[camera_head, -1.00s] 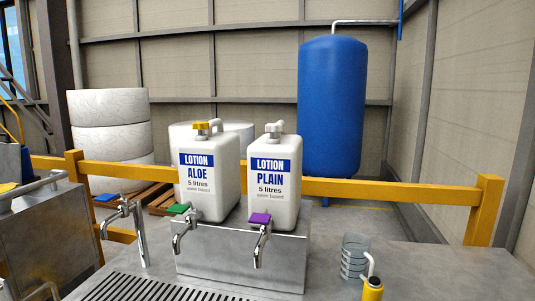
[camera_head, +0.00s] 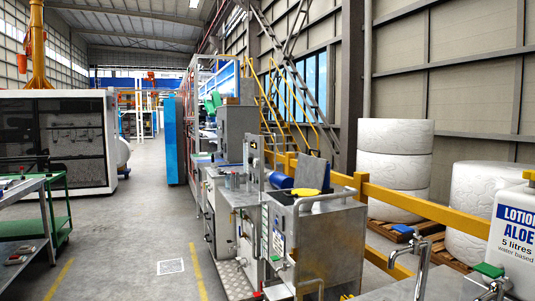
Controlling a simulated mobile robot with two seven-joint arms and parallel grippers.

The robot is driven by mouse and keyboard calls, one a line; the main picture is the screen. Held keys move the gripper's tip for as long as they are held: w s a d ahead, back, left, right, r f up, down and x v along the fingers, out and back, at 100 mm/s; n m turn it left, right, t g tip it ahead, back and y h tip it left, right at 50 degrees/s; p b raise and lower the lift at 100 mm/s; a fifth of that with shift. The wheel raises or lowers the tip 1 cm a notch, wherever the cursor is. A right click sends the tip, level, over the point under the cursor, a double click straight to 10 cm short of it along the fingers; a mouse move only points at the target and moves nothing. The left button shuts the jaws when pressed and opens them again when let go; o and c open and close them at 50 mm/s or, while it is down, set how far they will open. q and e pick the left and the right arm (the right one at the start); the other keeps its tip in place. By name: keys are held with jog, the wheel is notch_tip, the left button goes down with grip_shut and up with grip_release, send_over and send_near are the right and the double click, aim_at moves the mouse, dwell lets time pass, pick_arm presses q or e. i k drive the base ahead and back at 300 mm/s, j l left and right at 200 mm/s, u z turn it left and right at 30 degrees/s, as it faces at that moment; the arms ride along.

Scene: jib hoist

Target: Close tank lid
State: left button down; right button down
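A grey metal tank (camera_head: 330,247) stands right of the picture's middle, beyond the near counter. A grey flat plate (camera_head: 312,171) stands up tilted at the back of its top and looks like a raised lid; I cannot tell how it is joined. A round yellow piece (camera_head: 305,191) lies at the tank's top, in front of the plate. A bent metal rail (camera_head: 326,197) runs along the top near edge. The inside of the tank is hidden. Neither of my grippers is in view.
A blue cylinder (camera_head: 280,181) lies behind the tank. A yellow guard rail (camera_head: 420,207) runs along the right. A tap (camera_head: 419,262) and a lotion ALOE bottle (camera_head: 512,238) are at the near right. The grey floor aisle (camera_head: 155,225) is clear; a green-framed cart (camera_head: 55,215) stands at left.

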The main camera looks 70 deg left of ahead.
aim_at(310, 171)
jog(key=u, duration=1.85)
